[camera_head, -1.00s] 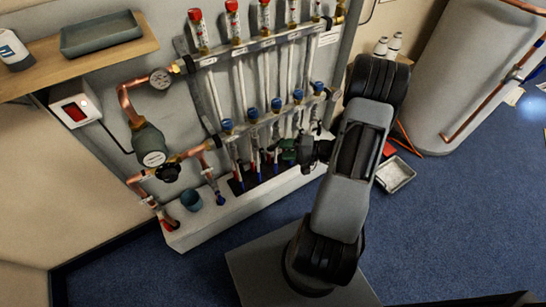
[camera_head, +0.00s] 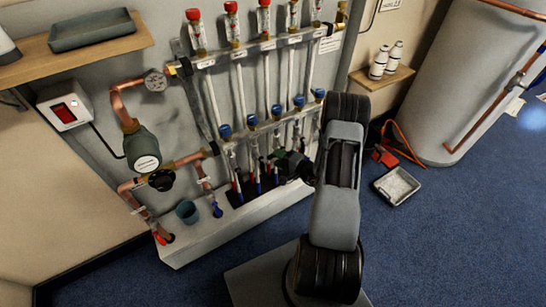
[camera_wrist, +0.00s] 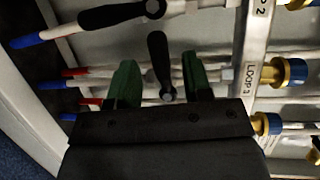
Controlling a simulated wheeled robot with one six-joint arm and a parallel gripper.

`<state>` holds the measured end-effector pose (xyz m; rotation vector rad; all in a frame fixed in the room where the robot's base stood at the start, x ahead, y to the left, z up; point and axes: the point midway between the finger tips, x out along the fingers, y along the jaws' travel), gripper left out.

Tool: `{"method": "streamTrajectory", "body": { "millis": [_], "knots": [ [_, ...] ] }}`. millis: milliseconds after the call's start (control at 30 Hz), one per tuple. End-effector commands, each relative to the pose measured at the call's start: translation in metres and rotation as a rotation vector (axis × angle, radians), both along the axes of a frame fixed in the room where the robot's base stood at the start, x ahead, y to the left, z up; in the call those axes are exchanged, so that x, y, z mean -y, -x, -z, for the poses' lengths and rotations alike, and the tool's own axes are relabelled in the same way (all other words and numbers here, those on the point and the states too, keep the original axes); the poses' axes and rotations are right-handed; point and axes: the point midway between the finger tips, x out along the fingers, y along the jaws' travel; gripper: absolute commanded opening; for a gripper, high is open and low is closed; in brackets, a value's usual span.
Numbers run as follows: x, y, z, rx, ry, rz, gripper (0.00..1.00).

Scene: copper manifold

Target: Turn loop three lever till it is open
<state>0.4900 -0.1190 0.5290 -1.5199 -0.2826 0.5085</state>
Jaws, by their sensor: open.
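The loop three lever (camera_wrist: 160,60) is black and shows in the wrist view beside the "LOOP 3" label (camera_wrist: 250,77). It stands across its pale pipe, its pivot near the lower end in the picture. My gripper (camera_wrist: 157,68) is open; its green fingers appear on either side of the lever, with a gap at each side. I cannot tell how deep the lever sits between them. In the head view my gripper (camera_head: 279,157) is at the lower pipes of the manifold (camera_head: 258,48), and the lever cannot be made out there.
The loop 2 lever (camera_wrist: 125,12) lies roughly along its pipe, close above in the wrist view. Blue caps (camera_head: 277,105) line the lower bar. A pump (camera_head: 142,148) and a blue cup (camera_head: 187,211) are at left. A grey tray (camera_head: 397,186) lies on the floor at right.

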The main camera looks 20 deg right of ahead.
Motion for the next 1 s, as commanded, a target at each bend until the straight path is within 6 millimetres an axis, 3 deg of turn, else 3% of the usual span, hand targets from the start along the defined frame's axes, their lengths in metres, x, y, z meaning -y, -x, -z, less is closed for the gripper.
{"method": "streamTrajectory", "body": {
  "millis": [300, 667, 1000],
  "knots": [
    [-0.015, -0.026, 0.005, -0.001, -0.001, -0.001, 0.45],
    [-0.016, -0.029, 0.004, -0.001, -0.002, 0.0, 0.45],
    [-0.016, -0.028, 0.004, -0.001, -0.002, 0.0, 0.15]
  ]
}}
